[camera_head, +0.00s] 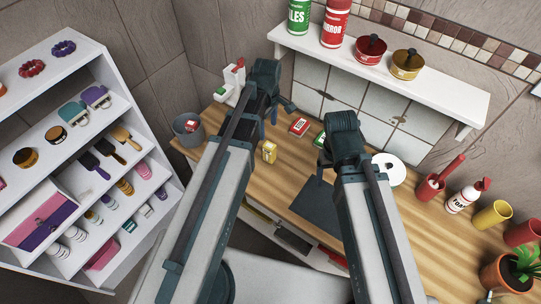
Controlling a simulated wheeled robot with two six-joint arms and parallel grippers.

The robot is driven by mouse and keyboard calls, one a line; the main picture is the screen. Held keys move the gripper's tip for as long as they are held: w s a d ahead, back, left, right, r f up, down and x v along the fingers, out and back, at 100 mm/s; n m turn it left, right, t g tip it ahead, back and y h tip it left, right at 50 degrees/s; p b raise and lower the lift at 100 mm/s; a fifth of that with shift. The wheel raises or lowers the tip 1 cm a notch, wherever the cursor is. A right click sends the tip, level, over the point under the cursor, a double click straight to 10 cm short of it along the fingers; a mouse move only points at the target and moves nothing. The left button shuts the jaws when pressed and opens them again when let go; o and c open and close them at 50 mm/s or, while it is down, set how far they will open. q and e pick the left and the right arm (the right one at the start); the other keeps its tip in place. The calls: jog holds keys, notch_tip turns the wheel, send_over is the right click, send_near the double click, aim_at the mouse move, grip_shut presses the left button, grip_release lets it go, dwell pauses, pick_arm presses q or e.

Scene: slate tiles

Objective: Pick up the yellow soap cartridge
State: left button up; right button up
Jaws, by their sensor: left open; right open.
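The yellow soap cartridge (269,151) is a small yellow box with a pale label. It stands on the wooden counter (420,225), just right of my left forearm. My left gripper (276,116) is open and above the counter, farther back than the cartridge and apart from it. My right gripper (326,165) is open and empty, to the right of the cartridge. Its fingers are partly hidden by its own wrist.
A red box (299,126) and a green box (319,140) lie between my grippers. A grey cup (188,129) and a white dispenser (232,83) stand at the left. A white disc (388,170) lies right. A white shelf (375,75) overhangs the back.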

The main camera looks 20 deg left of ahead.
aim_at(269, 146)
pick_arm(q)
notch_tip(269, 146, down, 6)
jog(key=b, duration=0.5)
jog(key=shift+f, duration=0.2)
jog(key=shift+r, duration=0.1)
pick_arm(e)
notch_tip(269, 146, down, 6)
jog(key=shift+f, duration=0.1)
pick_arm(q)
jog(key=f+b, duration=0.5)
jog(key=shift+w+d+f, duration=0.15)
jog(key=shift+d+f, duration=0.05)
pick_arm(e)
notch_tip(269, 146, down, 5)
jog(key=shift+f, duration=0.15)
pick_arm(q)
jog(key=shift+r, duration=0.1)
grip_shut()
